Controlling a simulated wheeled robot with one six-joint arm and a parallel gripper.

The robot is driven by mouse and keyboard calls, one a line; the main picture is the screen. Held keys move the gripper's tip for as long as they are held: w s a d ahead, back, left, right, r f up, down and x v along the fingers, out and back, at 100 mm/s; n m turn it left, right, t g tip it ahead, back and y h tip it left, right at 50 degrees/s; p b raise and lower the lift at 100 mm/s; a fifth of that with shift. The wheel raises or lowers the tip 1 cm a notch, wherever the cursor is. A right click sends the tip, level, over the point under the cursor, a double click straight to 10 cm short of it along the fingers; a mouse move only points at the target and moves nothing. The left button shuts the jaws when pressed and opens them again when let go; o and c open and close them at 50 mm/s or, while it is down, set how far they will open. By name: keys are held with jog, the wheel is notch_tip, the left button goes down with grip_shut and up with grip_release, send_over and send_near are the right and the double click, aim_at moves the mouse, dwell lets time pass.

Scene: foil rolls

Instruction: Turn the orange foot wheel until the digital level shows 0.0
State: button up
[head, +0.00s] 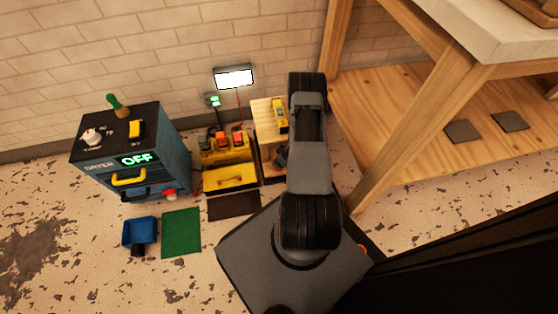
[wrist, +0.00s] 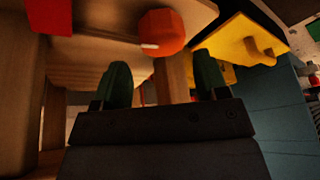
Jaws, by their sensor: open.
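In the wrist view an orange foot wheel (wrist: 163,28) with a white mark on its rim hangs under a pale wooden board (wrist: 95,52). My gripper (wrist: 162,82) is open, its two dark green fingertips apart. The wheel shows above the gap between them, and I see no contact. In the head view my arm hides the wheel, and part of my gripper (head: 281,157) shows beside the small wooden stand (head: 267,105). A yellow device, likely the digital level (head: 279,114), lies on the stand's top. Its reading is not legible.
A yellow machine (head: 226,150) and a dark dryer cabinet (head: 130,150) reading OFF stand left of the stand. A large wooden bench (head: 405,115) is at the right. A blue bin (head: 139,231) and green mat (head: 181,232) lie on the floor. A red block (wrist: 48,15) is upper left in the wrist view.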

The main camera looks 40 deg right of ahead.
jog(key=p+v, duration=0.3)
jog(key=v, duration=0.6)
jog(key=shift+r+p, duration=0.15)
jog(key=shift+p, duration=0.15)
jog(key=w+d+r+h+p, duration=0.1)
jog(key=w+r+h+p, duration=0.3)
jog(key=r, duration=0.9)
jog(key=w+r+p, duration=0.3)
jog(key=r+p, duration=0.3)
jog(key=r, duration=0.7)
jog(key=a+r+m+h+p, duration=0.15)
jog(key=r+p, duration=0.25)
jog(key=r, duration=0.6)
jog(key=a+r+y+p, duration=0.1)
jog(key=a+r+p, duration=0.25)
jog(key=r, duration=0.65)
jog(key=s+a+r+y+p, duration=0.1)
jog(key=s+a+r+p, duration=0.3)
jog(key=r, duration=0.6)
jog(key=s+a+r+y+p, duration=0.1)
jog(key=s+a+r+p, duration=0.4)
jog(key=a+r, duration=0.3)
jog(key=s+a+r+y+p, duration=0.1)
jog(key=s+a+r+p, duration=0.4)
jog(key=r, duration=0.8)
jog(key=shift+s+a+r+m+g+p, duration=0.25)
jog(key=shift+a+r+m+g+p, duration=0.2)
jog(key=shift+a+p, duration=0.6)
